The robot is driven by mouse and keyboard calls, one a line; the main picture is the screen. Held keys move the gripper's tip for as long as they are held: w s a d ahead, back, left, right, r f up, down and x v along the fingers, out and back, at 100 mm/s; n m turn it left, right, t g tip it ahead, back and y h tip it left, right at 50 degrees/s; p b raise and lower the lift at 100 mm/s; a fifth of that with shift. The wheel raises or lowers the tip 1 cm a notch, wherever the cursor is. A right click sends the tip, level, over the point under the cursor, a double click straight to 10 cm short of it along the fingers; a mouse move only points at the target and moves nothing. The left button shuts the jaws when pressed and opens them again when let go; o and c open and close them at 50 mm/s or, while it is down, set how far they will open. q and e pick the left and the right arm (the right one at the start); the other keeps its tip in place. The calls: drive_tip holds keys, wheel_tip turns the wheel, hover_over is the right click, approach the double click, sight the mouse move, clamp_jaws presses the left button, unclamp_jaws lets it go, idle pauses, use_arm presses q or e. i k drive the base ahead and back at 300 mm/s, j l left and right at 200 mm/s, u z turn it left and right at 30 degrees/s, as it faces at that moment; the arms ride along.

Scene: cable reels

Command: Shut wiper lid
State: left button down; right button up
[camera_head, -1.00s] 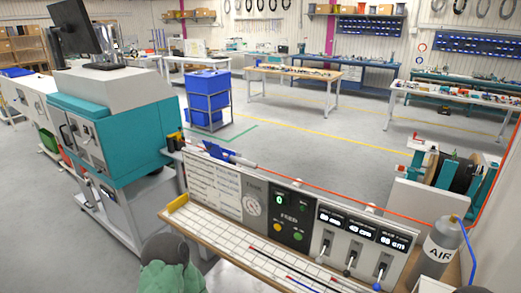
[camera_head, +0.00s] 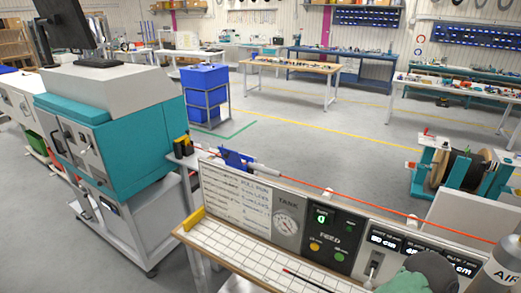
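The wiper appears to be the small blue piece (camera_head: 235,158) behind the left end of the control panel, on the line of the red cable (camera_head: 340,193). Its blue plate looks tilted up, but it is too small to tell how far the lid stands open. A green and grey rounded part, likely my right gripper or wrist (camera_head: 425,275), shows at the bottom right in front of the panel's levers, well apart from the blue piece. Its fingertips cannot be made out. My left gripper is not in view.
The control panel (camera_head: 285,222) stands behind a white gridded board (camera_head: 235,250). A teal machine (camera_head: 110,125) stands on the left.

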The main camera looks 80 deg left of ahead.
sight(233, 157)
drive_tip(key=k+j+z, duration=0.65)
drive_tip(key=z, duration=0.15)
drive_tip(key=k+j+z, duration=0.1)
drive_tip(key=k+z, duration=0.3)
